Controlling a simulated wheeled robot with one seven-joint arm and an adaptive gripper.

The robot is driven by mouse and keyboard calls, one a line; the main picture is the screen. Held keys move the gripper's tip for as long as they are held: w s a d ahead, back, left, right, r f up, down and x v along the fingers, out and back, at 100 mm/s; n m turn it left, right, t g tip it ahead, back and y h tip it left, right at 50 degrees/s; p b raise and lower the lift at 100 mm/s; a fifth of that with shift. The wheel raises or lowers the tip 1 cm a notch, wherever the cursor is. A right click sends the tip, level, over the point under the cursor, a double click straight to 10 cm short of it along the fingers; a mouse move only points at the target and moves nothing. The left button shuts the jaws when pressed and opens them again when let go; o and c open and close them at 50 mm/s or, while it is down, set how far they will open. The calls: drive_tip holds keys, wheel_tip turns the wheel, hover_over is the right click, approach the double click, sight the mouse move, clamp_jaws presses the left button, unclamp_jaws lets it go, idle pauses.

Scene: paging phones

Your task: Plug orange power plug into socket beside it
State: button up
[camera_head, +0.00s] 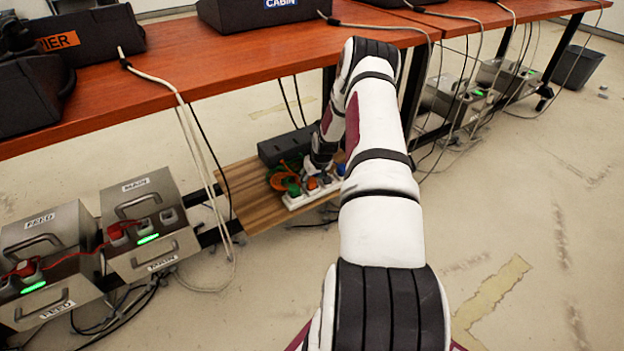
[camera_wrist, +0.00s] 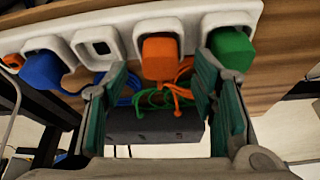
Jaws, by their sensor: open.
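The orange plug (camera_wrist: 160,58) sits at a white power strip (camera_wrist: 130,22), between my gripper's fingertips in the picture. It also shows in the head view (camera_head: 312,184). How deep it sits is hard to tell. An empty square socket (camera_wrist: 99,46) is just left of it in the wrist view. My gripper (camera_wrist: 162,68) is open, with one finger on either side of the orange plug. A gap shows on the left; contact on the right cannot be told. In the head view my arm partly covers the strip.
A green plug (camera_wrist: 232,48) is close right of my gripper; a blue plug (camera_wrist: 42,72) is at the left. Orange and green cords lie by a black box (camera_wrist: 152,126). The strip is on a wooden board (camera_head: 258,200) below the red-brown table (camera_head: 215,62).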

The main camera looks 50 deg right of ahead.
drive_tip(key=v, duration=1.1)
drive_tip(key=shift+s+r, duration=0.1)
idle(0.5)
